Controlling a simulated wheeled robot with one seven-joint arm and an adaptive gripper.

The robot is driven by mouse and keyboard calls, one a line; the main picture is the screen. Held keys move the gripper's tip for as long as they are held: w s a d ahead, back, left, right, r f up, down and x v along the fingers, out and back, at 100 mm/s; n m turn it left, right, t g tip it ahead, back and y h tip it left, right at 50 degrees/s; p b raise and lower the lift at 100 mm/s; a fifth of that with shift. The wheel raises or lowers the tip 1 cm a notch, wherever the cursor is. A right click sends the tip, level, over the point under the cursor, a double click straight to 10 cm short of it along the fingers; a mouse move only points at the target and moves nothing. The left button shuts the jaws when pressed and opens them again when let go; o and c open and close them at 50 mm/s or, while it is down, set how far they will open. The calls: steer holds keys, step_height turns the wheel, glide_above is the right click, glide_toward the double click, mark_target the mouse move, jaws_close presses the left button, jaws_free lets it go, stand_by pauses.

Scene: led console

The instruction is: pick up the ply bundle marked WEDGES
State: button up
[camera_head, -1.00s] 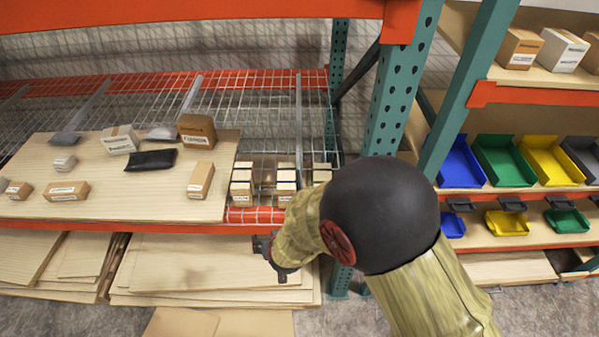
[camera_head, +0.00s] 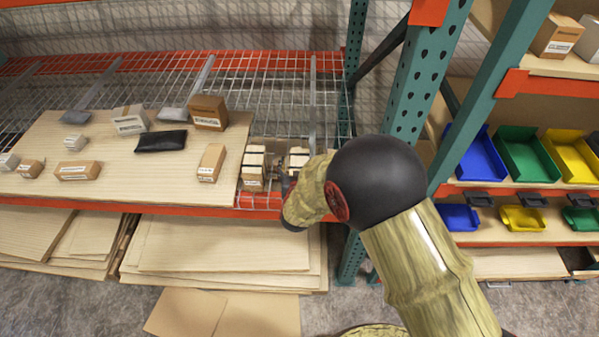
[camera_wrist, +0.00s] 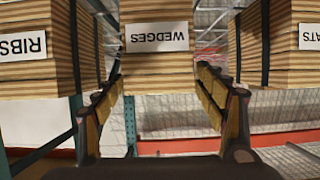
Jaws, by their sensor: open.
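The ply bundle marked WEDGES (camera_wrist: 157,66) hangs in the upper middle of the wrist view, its label upside down, between neighbouring bundles marked RIBS (camera_wrist: 45,70) and one ending in "ATS" (camera_wrist: 293,68). My gripper (camera_wrist: 166,84) is open, with one finger at each side of the WEDGES bundle in the picture. Whether the fingers touch it, I cannot tell. In the head view my forearm and wrist reach to the row of small bundles (camera_head: 253,172) on the wire shelf and hide part of it, along with most of the gripper.
A wooden board (camera_head: 110,185) left of the bundles carries several boxes and a black pouch (camera_head: 161,141). Coloured bins (camera_head: 478,150) fill the right rack. Plywood sheets (camera_head: 222,245) lie below.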

steer(key=shift+x, duration=1.15)
steer(key=c, duration=0.3)
steer(key=c, duration=1.4)
steer(key=shift+r, duration=0.1)
steer(key=shift+c, duration=0.5)
steer(key=shift+r, duration=0.1)
